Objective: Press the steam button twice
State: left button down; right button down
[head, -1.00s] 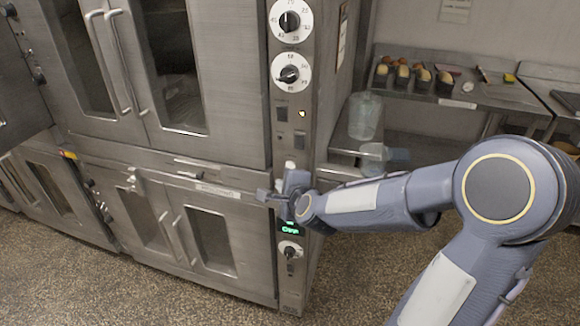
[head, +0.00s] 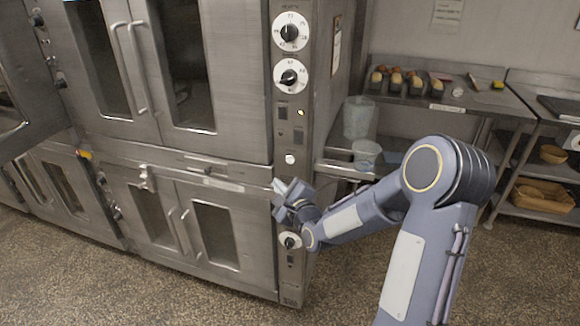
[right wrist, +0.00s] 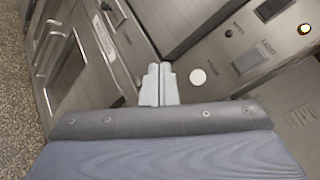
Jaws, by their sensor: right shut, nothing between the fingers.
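A round white button (head: 290,159) sits on the oven's narrow control panel (head: 290,204), below the two upper dials and the switches. My right gripper (head: 279,186) is shut and empty, a little below and left of the button in the head view. In the right wrist view its fingers (right wrist: 159,75) are together, with a visible gap to the button. My left gripper is not in view.
Two white dials (head: 290,31) are above on the panel, and a lower dial (head: 290,241) is beside my right gripper. Oven doors with handles (head: 178,226) lie to the left. A metal counter (head: 440,98) with bread tins and clear containers (head: 361,118) stands to the right.

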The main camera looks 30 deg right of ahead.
aim_at(290, 160)
jog(key=shift+w, duration=0.1)
jog(key=shift+d, duration=0.15)
jog(key=shift+w+d+p, duration=0.4)
jog(key=shift+w+d, duration=1.05)
jog(key=shift+d, duration=0.15)
jog(key=shift+w+d+p, duration=0.4)
jog(key=shift+w+d, duration=1)
jog(key=shift+d, duration=0.2)
jog(key=shift+d+f, duration=0.1)
jog(key=shift+d, duration=0.05)
jog(key=shift+w+d, duration=0.1)
jog(key=shift+w, duration=0.05)
jog(key=shift+w+d, duration=0.1)
